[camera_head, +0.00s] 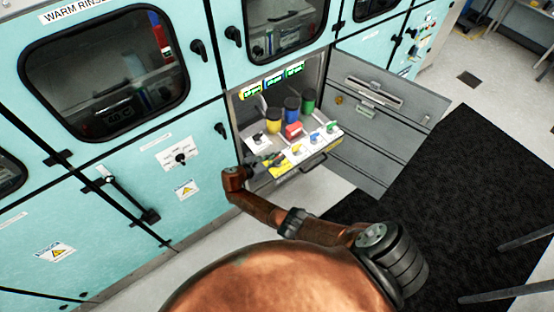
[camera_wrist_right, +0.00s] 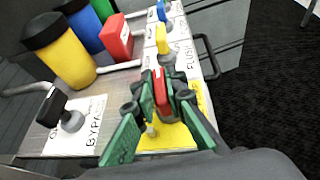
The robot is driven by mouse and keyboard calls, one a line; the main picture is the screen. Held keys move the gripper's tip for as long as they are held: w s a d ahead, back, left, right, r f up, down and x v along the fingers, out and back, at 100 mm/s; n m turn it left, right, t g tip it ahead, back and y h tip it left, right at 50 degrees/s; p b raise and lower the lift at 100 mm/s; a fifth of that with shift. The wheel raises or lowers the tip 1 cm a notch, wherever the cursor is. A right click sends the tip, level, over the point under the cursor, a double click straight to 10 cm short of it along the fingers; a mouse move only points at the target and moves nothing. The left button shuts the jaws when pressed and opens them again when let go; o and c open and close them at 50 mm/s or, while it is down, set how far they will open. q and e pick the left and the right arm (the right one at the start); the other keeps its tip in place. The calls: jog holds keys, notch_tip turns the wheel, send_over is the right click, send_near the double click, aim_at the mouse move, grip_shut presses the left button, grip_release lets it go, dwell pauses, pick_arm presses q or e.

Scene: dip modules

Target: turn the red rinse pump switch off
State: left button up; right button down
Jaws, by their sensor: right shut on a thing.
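The red rinse pump switch (camera_wrist_right: 160,92) stands on a yellow plate (camera_wrist_right: 166,140) in the right wrist view, with its lever between the green fingers of my right gripper (camera_wrist_right: 161,84). The gripper is shut on the red lever. In the head view my right gripper (camera_head: 272,160) is small, over the near left part of the pulled-out switch panel (camera_head: 312,160), and hides the red switch there. Its on and off marks cannot be read. My left gripper is not in view.
A black bypass switch (camera_wrist_right: 70,118) is to the left. A red box-shaped part (camera_wrist_right: 116,38), a yellow switch (camera_wrist_right: 161,42), a blue switch (camera_wrist_right: 161,12) and yellow, blue and green canisters (camera_head: 308,102) are close by. An open grey door (camera_head: 385,120) stands at the right.

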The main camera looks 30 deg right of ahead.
jog(key=shift+m+g+b, duration=0.45)
jog(key=shift+m+g, duration=0.15)
jog(key=shift+g, duration=0.1)
jog(key=c, duration=2)
grip_release()
jog(key=shift+o, duration=0.2)
jog(key=v, duration=1.2)
jog(key=shift+a+f, duration=0.1)
jog(key=shift+a, duration=0.05)
